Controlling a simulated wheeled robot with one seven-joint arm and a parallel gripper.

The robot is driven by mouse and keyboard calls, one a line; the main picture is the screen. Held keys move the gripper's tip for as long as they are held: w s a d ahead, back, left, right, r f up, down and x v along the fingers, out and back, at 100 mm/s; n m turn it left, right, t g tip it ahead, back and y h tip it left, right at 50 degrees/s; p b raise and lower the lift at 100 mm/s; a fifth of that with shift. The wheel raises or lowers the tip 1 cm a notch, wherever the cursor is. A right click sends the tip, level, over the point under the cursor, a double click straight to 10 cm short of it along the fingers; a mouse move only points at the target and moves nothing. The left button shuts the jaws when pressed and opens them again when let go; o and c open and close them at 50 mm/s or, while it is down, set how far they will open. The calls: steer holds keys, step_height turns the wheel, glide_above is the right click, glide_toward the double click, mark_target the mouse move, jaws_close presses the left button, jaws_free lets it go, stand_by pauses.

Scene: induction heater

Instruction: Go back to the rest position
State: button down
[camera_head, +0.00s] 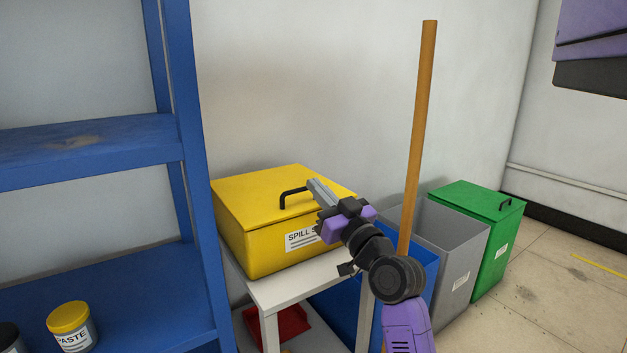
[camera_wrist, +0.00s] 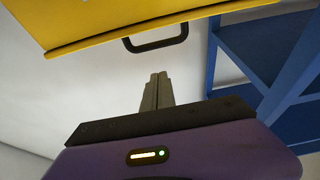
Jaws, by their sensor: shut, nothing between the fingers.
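My gripper (camera_head: 315,187) is at the yellow spill box (camera_head: 250,238), its fingers near the black handle (camera_head: 293,192) on the lid. In the wrist view the fingers (camera_wrist: 158,80) are pressed together with nothing between them. There the black handle (camera_wrist: 157,38) lies beyond the fingertips, apart from them in the picture. The yellow lid (camera_wrist: 130,17) looks closed in the head view. My arm reaches in from the lower right, and my gripper covers part of the box's front label.
The box stands on a small white table (camera_head: 318,278). A blue shelf (camera_head: 190,130) stands left, with a yellow-lidded paste jar (camera_head: 70,325). Right of my arm are a wooden pole (camera_head: 418,130), a blue bin (camera_head: 428,262), a grey bin (camera_head: 460,245) and a green bin (camera_head: 495,240). Floor is open at far right.

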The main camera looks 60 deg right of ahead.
steer(key=f+v, duration=0.1)
steer(key=v, duration=0.5)
steer(key=shift+f, duration=0.1)
